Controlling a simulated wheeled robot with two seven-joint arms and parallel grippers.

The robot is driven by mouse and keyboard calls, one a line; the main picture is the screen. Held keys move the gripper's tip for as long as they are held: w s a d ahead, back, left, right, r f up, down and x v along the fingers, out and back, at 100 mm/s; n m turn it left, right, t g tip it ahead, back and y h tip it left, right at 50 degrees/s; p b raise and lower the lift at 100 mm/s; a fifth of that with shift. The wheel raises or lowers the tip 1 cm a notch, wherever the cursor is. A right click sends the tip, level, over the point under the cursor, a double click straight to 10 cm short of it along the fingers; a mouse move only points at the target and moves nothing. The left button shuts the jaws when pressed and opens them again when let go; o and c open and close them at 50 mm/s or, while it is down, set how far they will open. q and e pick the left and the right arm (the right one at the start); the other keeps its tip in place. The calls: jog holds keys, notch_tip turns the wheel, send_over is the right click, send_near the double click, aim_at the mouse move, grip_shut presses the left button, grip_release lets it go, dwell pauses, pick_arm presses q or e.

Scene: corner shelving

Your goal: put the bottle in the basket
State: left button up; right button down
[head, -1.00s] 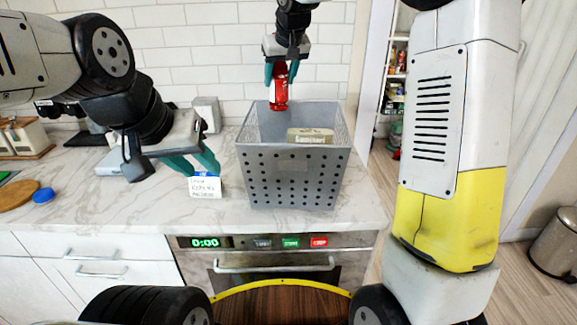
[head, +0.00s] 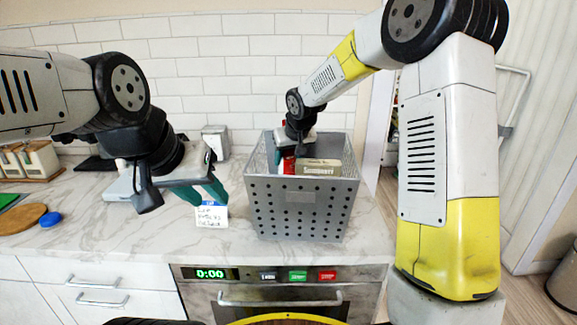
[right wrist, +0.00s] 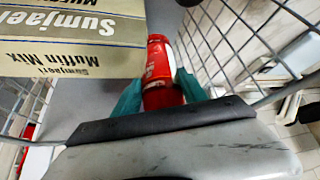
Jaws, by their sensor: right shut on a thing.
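The red bottle (head: 288,165) is inside the grey perforated basket (head: 300,215) on the counter. My right gripper (head: 290,155) reaches down into the basket and is shut on the bottle. In the right wrist view, the bottle (right wrist: 158,62) sits between the two teal fingers of my right gripper (right wrist: 160,92), beside a box. Whether the bottle touches the basket floor is hidden.
A muffin mix box (head: 319,168) stands in the basket, also seen in the right wrist view (right wrist: 70,40).

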aim_at(290, 165)
jog(key=shift+f, duration=1.4)
jog(key=shift+f, duration=0.3)
jog(key=shift+f, duration=0.35)
